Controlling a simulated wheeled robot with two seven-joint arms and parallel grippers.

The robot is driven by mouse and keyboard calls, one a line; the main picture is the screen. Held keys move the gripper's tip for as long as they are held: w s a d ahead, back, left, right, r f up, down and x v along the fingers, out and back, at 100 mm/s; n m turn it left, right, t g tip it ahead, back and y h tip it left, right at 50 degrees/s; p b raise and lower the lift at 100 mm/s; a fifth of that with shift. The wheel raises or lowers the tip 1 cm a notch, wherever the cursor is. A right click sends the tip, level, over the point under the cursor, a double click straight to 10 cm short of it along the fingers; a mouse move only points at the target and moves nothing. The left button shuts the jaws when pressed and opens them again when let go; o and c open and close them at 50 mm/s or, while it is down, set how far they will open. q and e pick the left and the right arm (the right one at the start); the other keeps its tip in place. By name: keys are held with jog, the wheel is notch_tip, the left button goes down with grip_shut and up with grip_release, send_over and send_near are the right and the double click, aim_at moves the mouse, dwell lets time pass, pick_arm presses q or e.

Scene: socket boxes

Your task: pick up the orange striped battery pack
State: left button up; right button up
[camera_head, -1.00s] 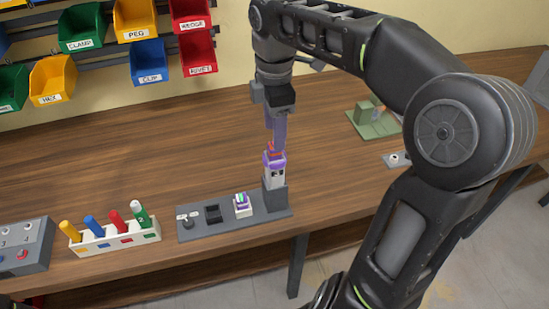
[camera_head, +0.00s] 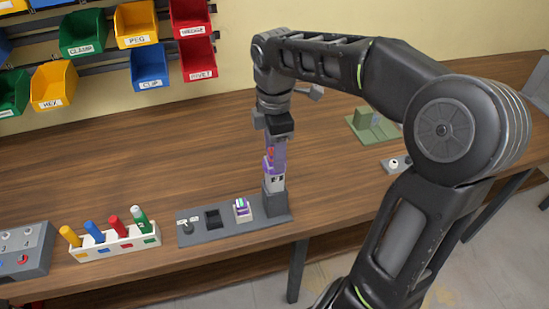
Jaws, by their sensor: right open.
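A small upright pack (camera_head: 275,184) with a pale body, purple upper part and a bit of orange-red at its top stands in the dark grey upright holder at the right end of a grey base plate (camera_head: 217,232). It looks like the battery pack; its stripes are too small to make out. My right gripper (camera_head: 273,158) points straight down over it. Its purplish, see-through-looking fingers are open and overlap the pack's top, with the orange-red part showing between them. Whether they touch it, I cannot tell. My left gripper is not in view.
On the same plate are a small white block with a purple and green top (camera_head: 242,210), a black socket (camera_head: 212,218) and a small knob. Left are a white rack (camera_head: 118,244) of coloured cylinders and a grey control box (camera_head: 22,250). A green fixture (camera_head: 374,126) stands back right.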

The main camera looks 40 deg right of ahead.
jog(key=shift+c, duration=0.5)
grip_shut()
